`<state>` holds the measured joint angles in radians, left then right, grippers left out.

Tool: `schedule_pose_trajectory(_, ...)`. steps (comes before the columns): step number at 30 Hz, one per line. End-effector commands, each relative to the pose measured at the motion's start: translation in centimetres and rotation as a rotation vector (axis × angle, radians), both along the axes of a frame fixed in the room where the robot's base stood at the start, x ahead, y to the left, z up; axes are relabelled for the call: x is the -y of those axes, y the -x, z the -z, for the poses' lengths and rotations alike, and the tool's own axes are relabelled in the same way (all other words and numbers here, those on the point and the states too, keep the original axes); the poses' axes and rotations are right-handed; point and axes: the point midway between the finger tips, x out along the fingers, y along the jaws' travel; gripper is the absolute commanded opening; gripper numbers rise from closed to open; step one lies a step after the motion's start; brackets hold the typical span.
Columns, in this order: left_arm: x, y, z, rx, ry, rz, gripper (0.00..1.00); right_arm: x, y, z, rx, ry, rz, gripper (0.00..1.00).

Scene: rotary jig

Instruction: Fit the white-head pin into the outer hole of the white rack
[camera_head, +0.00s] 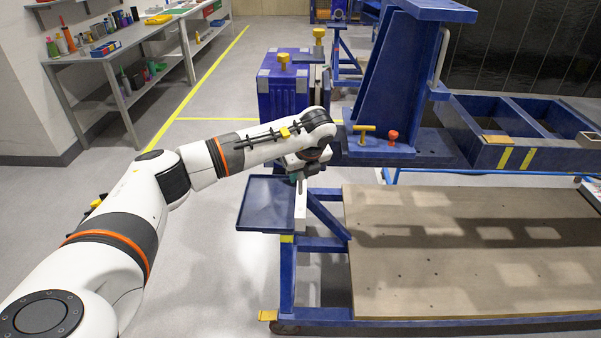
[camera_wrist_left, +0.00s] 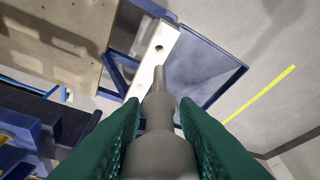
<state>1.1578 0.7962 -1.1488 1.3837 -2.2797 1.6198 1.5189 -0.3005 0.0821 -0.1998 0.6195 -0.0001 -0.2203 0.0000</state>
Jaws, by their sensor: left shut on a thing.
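My left gripper (camera_wrist_left: 160,118) has green fingers and is shut on a grey stepped pin (camera_wrist_left: 158,110). The pin's narrow tip points at the white rack (camera_wrist_left: 146,72), a light bar with a dark hole (camera_wrist_left: 158,47) near its far end. In the picture the tip lies over the rack, short of that hole, apart from it; the height gap is hard to judge. The pin's head is not visible. In the head view the left gripper (camera_head: 298,176) is just above the white rack (camera_head: 300,208), and the pin is too small to tell. The right gripper is not in view.
A blue tray (camera_head: 262,208) sits left of the rack on a blue frame, beside a brown board (camera_head: 450,270). A yellow-headed piece (camera_head: 365,128) and a red knob (camera_head: 393,137) stand on the blue fixture behind. Floor at left is mostly clear.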

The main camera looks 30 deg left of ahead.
Motion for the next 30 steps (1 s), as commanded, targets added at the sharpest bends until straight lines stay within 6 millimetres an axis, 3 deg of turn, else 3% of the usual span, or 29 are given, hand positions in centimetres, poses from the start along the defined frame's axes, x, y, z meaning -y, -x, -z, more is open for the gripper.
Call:
schedule_pose_trajectory(12,0.0,0.0,4.1,0.002,0.001,0.001,0.04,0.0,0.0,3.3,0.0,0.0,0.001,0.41)
schedule_pose_trajectory(30,0.0,0.0,4.5,0.001,0.0,0.0,0.04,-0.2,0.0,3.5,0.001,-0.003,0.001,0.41)
